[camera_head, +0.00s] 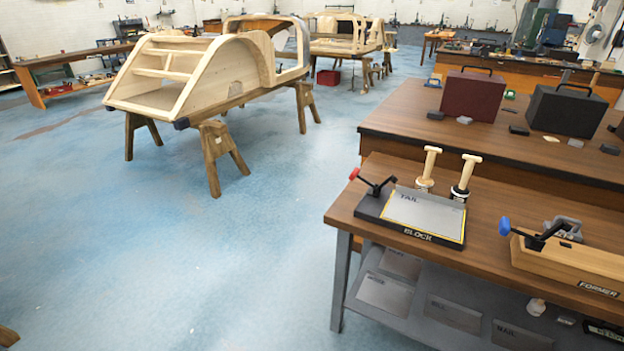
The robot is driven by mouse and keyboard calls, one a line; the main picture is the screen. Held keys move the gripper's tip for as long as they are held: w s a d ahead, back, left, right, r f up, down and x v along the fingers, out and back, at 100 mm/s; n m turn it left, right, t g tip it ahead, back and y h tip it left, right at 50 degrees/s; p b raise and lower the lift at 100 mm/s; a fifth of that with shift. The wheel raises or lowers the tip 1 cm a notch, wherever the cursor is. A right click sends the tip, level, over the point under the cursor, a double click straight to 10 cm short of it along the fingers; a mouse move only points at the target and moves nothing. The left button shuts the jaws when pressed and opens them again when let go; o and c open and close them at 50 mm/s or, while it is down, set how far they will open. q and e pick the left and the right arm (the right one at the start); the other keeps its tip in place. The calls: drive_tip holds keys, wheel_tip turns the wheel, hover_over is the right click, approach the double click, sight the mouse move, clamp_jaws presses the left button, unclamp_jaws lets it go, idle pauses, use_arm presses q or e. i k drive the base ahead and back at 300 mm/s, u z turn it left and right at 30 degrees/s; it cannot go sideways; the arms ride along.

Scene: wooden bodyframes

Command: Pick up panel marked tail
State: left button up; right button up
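The panel marked TAIL (424,212) is a flat grey sheet. It lies on the black block fixture marked BLOCK (399,227), inside a yellow outline, on the front wooden workbench at the right. A clamp with a red-tipped handle (373,185) stands at the fixture's left back corner; whether it presses on the panel is not clear. Neither of my grippers shows in the head view.
Two tools with pale wooden handles (429,165) stand behind the block. A wooden former (568,262) with a blue-tipped clamp is on the right. More grey panels (385,293) lie on the shelf below. Wooden bodyframes (195,75) stand on trestles; the blue floor (260,250) is clear.

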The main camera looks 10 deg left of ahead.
sight(429, 213)
drive_tip(key=u, duration=0.85)
drive_tip(key=k, duration=1.1)
drive_tip(key=u, duration=0.9)
drive_tip(key=i, duration=1.7)
drive_tip(key=z, duration=1.5)
drive_tip(key=i, duration=0.7)
drive_tip(key=z, duration=0.75)
